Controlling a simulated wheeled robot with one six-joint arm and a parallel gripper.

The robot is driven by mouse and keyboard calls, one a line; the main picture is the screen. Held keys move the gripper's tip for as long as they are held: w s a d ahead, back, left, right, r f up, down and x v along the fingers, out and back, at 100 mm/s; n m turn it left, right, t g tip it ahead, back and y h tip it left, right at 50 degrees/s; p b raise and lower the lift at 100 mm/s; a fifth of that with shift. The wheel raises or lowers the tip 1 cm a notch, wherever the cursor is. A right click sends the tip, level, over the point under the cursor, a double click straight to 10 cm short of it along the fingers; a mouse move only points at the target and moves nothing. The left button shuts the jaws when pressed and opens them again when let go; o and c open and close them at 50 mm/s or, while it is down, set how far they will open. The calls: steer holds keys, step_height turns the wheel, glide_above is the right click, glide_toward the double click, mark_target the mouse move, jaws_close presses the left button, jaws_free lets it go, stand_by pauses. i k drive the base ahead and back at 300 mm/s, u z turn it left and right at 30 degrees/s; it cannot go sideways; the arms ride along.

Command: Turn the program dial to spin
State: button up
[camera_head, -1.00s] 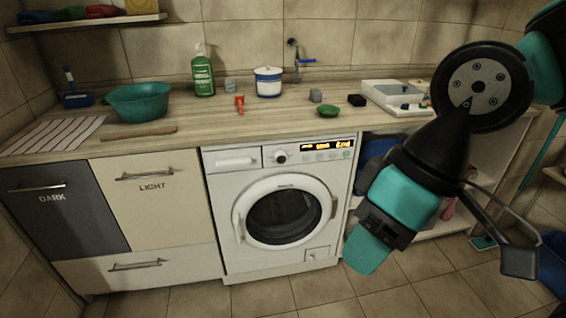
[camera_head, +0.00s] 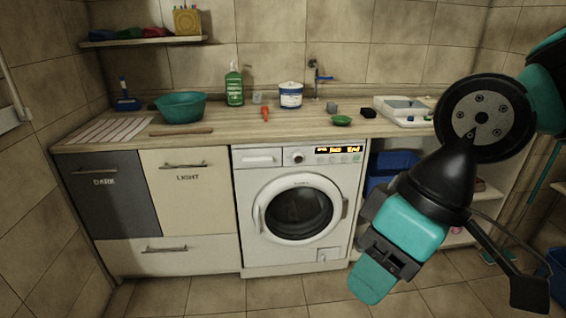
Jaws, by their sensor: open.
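The program dial (camera_head: 298,158) is a small dark knob with a light rim on the front panel of the white washing machine (camera_head: 262,185). It sits between the detergent drawer (camera_head: 258,158) and the lit orange display (camera_head: 338,150). Its pointer is too small to read. My gripper (camera_head: 374,278), teal and black, hangs at the lower right, in front of the machine's right side in the picture. It is apart from the dial, well below and to the right of it. It is open, and I see nothing in it.
The wooden counter (camera_head: 190,140) above holds a teal bowl (camera_head: 181,107), a green bottle (camera_head: 234,86) and a white-blue tub (camera_head: 290,95). Laundry drawers marked DARK and LIGHT (camera_head: 190,200) stand left of the machine. The tiled floor in front looks clear.

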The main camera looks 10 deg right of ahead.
mark_target(298, 157)
steer(key=i, duration=1)
steer(key=z, duration=0.65)
